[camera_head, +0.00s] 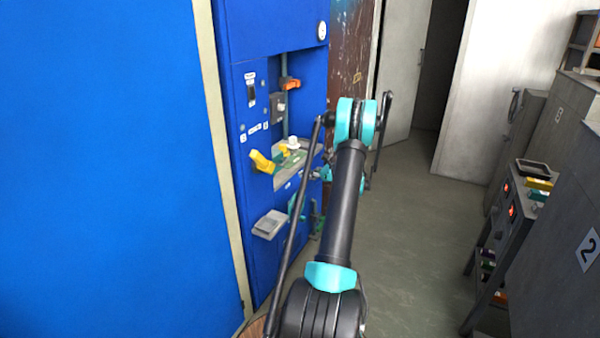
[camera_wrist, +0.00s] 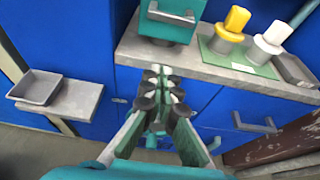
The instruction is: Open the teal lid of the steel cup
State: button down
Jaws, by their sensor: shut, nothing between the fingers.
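A teal, box-shaped piece with a steel bar handle (camera_wrist: 170,30) stands on the grey shelf at the top of the wrist view. It is cut off by the frame edge, and I cannot tell whether it is the cup's lid. I cannot make out a steel cup in either view. My gripper (camera_wrist: 162,78) is shut and empty, just below the teal piece in the wrist picture and in front of the shelf's front edge. A gap to the teal piece shows in the picture; its depth is unclear. In the head view my arm largely hides the gripper.
The grey shelf (camera_wrist: 215,73) also bears a green mat (camera_wrist: 256,66) with a yellow-topped piece (camera_wrist: 232,24) and a white-topped piece (camera_wrist: 270,40). A grey tray (camera_wrist: 36,88) sits on a lower ledge at left. Open floor (camera_head: 405,230) lies right of my arm.

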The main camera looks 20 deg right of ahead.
jog(key=w+a+r, duration=0.1)
jog(key=w+a, duration=0.4)
jog(key=w, duration=0.1)
jog(key=shift+r, duration=0.15)
jog(key=shift+w, duration=0.15)
dwell(0.3)
jog(key=w+a+r+g+h, duration=0.3)
jog(key=w+a+r, duration=0.1)
jog(key=r, duration=0.4)
jog(key=w+a+r+g+h, duration=0.2)
jog(key=w+a+r+g, duration=0.1)
jog(key=w+r, duration=0.3)
jog(key=shift+a+r+g+h, duration=0.4)
jog(key=shift+r+g, duration=0.2)
jog(key=shift+r, duration=0.4)
jog(key=shift+s+d, duration=0.1)
